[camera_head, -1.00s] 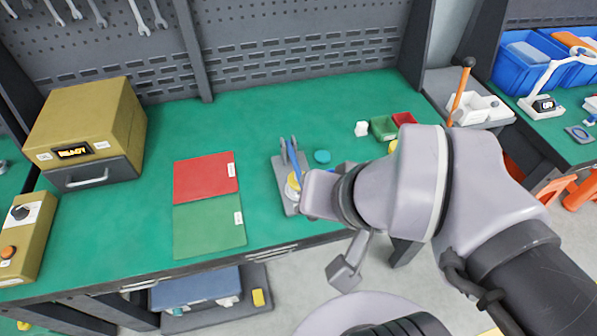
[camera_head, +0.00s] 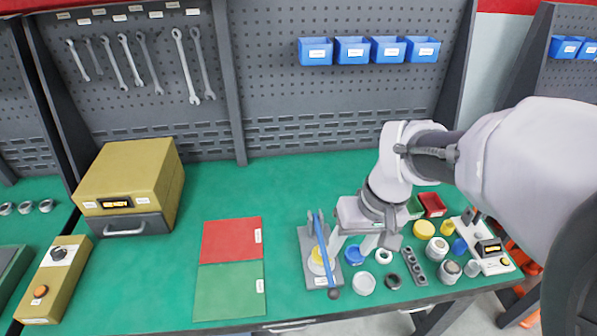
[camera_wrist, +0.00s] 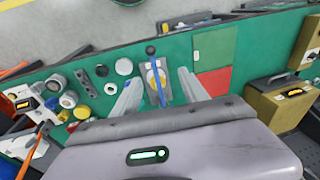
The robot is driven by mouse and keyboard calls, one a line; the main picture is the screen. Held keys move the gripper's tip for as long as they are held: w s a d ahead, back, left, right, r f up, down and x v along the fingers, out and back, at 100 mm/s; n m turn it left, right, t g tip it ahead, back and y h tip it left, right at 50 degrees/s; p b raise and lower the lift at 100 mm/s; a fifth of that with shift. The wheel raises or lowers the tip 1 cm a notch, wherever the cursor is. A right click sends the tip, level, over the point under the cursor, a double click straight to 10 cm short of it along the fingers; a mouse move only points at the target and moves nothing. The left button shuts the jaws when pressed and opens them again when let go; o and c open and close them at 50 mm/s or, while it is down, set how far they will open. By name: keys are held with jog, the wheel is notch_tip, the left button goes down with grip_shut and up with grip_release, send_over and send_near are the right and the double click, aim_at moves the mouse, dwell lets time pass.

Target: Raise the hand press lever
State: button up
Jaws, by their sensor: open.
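The hand press (camera_head: 307,245) stands on the green bench, with a grey base and a yellow round part at its middle. Its blue lever (camera_head: 322,247) runs from the rear posts toward the front edge, ending in a dark ball knob (camera_head: 333,293). The lever looks lowered over the base; its exact angle is hard to tell. My gripper (camera_head: 350,248) is open, close to the right of the lever in the head view. In the wrist view my gripper (camera_wrist: 160,76) shows its two fingers apart, with the blue lever (camera_wrist: 157,85) appearing between them; contact is not visible.
Rings, caps and cylinders crowd the bench right of the press, beside a white device (camera_head: 487,250). Red (camera_head: 232,239) and green (camera_head: 230,290) mats lie to the left. A yellow-brown READY box (camera_head: 130,185) stands farther left. The bench behind the press is clear.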

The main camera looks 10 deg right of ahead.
jog(key=n+g, duration=0.2)
send_near(335, 290)
jog(key=f+b, duration=0.2)
jog(key=f, duration=0.1)
jog(key=a+f+b, duration=0.1)
jog(key=f+b, duration=0.1)
jog(key=f, duration=0.1)
jog(key=f+b, duration=0.1)
jog(key=f, duration=0.2)
jog(key=shift+s+a+f+b, duration=0.2)
jog(key=shift+s+f+b, duration=0.1)
jog(key=shift+f+b, duration=0.1)
grip_shut()
dwell(0.5)
